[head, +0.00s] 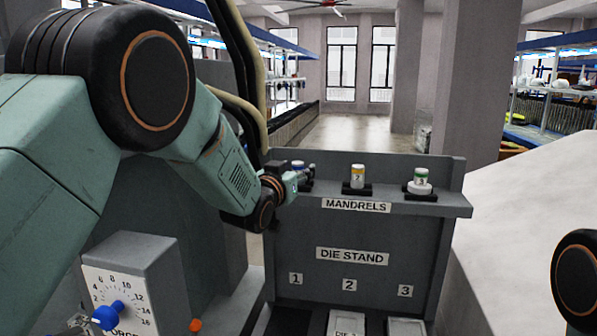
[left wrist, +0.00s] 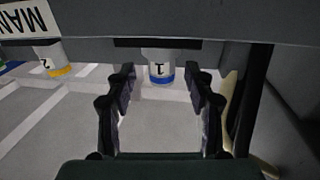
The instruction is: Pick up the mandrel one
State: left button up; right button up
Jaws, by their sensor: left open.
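Mandrel one is a white cylinder with a blue band and a "1" on it (left wrist: 161,66); it shows upside down in the left wrist view. In the head view its top (head: 298,164) shows at the left end of the mandrel shelf, mostly hidden by my left gripper (head: 302,176). In the left wrist view my left gripper (left wrist: 160,84) is open, its fingers to either side of mandrel one with gaps on both sides. I cannot tell whether mandrel one is fully between the fingertips. My right gripper is not in view.
Mandrel two (head: 357,176), yellow-topped, and mandrel three (head: 420,180), green-banded on a wide white base, stand farther right on the shelf (head: 452,206). The die stand (head: 388,256) is below. A control box with a blue knob (head: 108,316) stands at lower left.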

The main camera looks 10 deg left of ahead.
pick_arm(q)
jog(key=shift+w+a+f, duration=0.25)
jog(key=shift+w+a, duration=0.05)
jog(key=shift+w, duration=0.15)
jog(key=shift+s+d+r, duration=0.35)
jog(key=shift+s+d, duration=0.1)
jog(key=shift+s, duration=0.05)
jog(key=c, duration=0.4)
jog(key=shift+w+a+f, duration=0.25)
jog(key=shift+w+a, duration=0.05)
jog(key=c, duration=0.4)
grip_shut()
jog(key=shift+s+d, duration=0.15)
jog(key=shift+r, duration=0.15)
